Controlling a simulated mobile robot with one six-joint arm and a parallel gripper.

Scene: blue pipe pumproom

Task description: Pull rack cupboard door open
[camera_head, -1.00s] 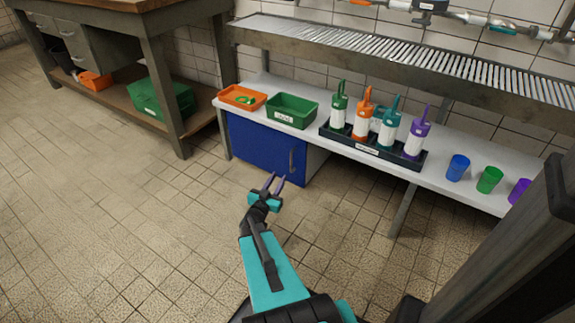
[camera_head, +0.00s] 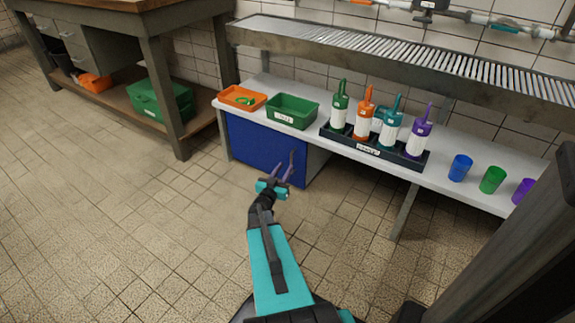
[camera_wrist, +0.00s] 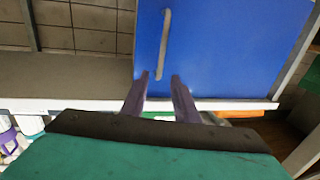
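The rack cupboard has a blue door (camera_head: 262,148) under the left part of the white rack shelf, and it looks shut. Its vertical bar handle (camera_head: 292,160) is near the door's right edge. In the wrist view the blue door (camera_wrist: 225,45) fills the upper middle, with the grey handle (camera_wrist: 164,45) running down it. My gripper (camera_head: 283,166) is open and empty, its fingers pointing at the door near the handle. In the wrist view my gripper's fingertips (camera_wrist: 159,76) lie either side of the handle's near end. I cannot tell whether they touch it.
On the shelf stand an orange tray (camera_head: 242,97), a green bin (camera_head: 292,111), a black rack (camera_head: 372,147) of several bottles and several cups (camera_head: 459,168). A workbench (camera_head: 160,60) stands at the left. The tiled floor (camera_head: 130,220) before the cupboard is clear.

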